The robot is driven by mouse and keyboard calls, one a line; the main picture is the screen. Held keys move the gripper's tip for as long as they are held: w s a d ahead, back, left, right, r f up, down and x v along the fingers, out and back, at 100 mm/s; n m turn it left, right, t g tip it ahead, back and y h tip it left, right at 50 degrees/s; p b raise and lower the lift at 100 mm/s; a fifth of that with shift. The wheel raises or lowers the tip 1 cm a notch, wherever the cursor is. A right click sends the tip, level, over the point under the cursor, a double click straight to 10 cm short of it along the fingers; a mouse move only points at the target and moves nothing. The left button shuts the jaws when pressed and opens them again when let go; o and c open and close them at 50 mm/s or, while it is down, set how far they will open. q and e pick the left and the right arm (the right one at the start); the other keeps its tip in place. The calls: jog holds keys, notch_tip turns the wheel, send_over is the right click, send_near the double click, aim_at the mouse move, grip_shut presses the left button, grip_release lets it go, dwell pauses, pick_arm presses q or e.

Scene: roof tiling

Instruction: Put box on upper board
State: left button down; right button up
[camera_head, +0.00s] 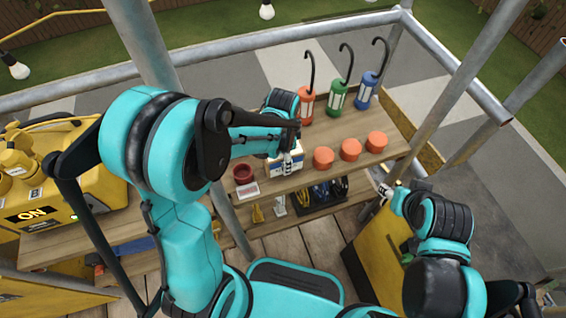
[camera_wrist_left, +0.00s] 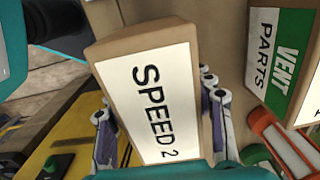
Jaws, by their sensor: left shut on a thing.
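In the left wrist view my left gripper (camera_wrist_left: 160,125) is shut on a cardboard box (camera_wrist_left: 148,95) with a white label reading "SPEED 2". Its fingers lie along two opposite sides of the box. In the head view my left gripper (camera_head: 291,160) is over the wooden upper board (camera_head: 385,120), partly hidden by my arm. A small white-faced box (camera_head: 284,168) shows there; I cannot tell whether it touches the board. My right gripper (camera_head: 384,190) is low at the right, and its fingers are too small to judge.
A "VENT PARTS" box (camera_wrist_left: 280,60) and an orange lantern (camera_wrist_left: 285,145) are close by. Orange (camera_head: 306,103), green (camera_head: 337,95) and blue (camera_head: 366,88) lanterns stand behind. Orange jars (camera_head: 350,149) and a red cup (camera_head: 243,173) line the front. A yellow machine (camera_head: 75,165) is left.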

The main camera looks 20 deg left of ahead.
pick_arm(q)
jog(key=shift+f, duration=0.6)
pick_arm(e)
jog(key=shift+f, duration=0.3)
pick_arm(q)
jog(key=shift+f, duration=0.1)
jog(key=c, duration=0.6)
grip_release()
pick_arm(e)
jog(key=shift+f, duration=0.15)
